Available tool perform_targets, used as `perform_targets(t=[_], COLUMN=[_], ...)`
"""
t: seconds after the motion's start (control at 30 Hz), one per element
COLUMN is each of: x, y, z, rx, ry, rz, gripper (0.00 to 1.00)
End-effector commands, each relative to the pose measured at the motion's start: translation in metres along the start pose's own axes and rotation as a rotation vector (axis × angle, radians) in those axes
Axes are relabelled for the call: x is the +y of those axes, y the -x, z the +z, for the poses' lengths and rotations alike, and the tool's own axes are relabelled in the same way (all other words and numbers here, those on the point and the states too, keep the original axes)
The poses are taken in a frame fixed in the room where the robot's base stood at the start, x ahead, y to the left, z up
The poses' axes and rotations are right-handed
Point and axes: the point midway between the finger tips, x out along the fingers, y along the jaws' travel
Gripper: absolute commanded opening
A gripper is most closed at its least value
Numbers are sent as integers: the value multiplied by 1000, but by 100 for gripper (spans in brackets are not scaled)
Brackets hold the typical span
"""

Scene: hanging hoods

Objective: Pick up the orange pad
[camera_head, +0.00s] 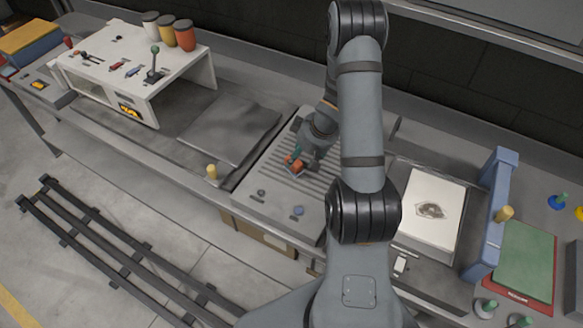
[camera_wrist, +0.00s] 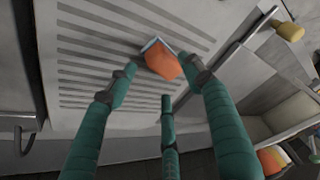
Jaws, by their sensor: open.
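The orange pad (camera_wrist: 163,62), with a pale blue-grey edge, is on the grey ribbed plate (camera_wrist: 80,70) in the wrist view. My gripper (camera_wrist: 158,74) has green fingers spread around the pad, one to its left, one to its right and a third below it in the picture. The fingers are open and appear apart from the pad; the exact gap is hard to judge. In the head view the orange pad (camera_head: 297,166) is a small patch on the ribbed plate (camera_head: 262,178), partly hidden by my gripper (camera_head: 299,157).
A dark flat sheet (camera_head: 228,130) lies left of the plate, with a yellow knob (camera_head: 211,171) near the front edge. A white-topped box (camera_head: 432,222) and a blue upright frame (camera_head: 487,225) stand to the right. A white stand (camera_head: 135,65) with several cups is at left.

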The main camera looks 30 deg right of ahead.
Motion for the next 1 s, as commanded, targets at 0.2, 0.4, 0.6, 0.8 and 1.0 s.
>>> perform_targets(t=[0.2,0.4,0.6,0.8,1.0], x=[0,0,0,0,0], y=[-30,-50,-52,-51,-51], z=[0,-1,-2,-2,-1], rx=[-3,-1,0,0,0], ry=[0,0,1,1,1], rz=[-2,0,0,0,0], gripper=[51,51,51,42,31])
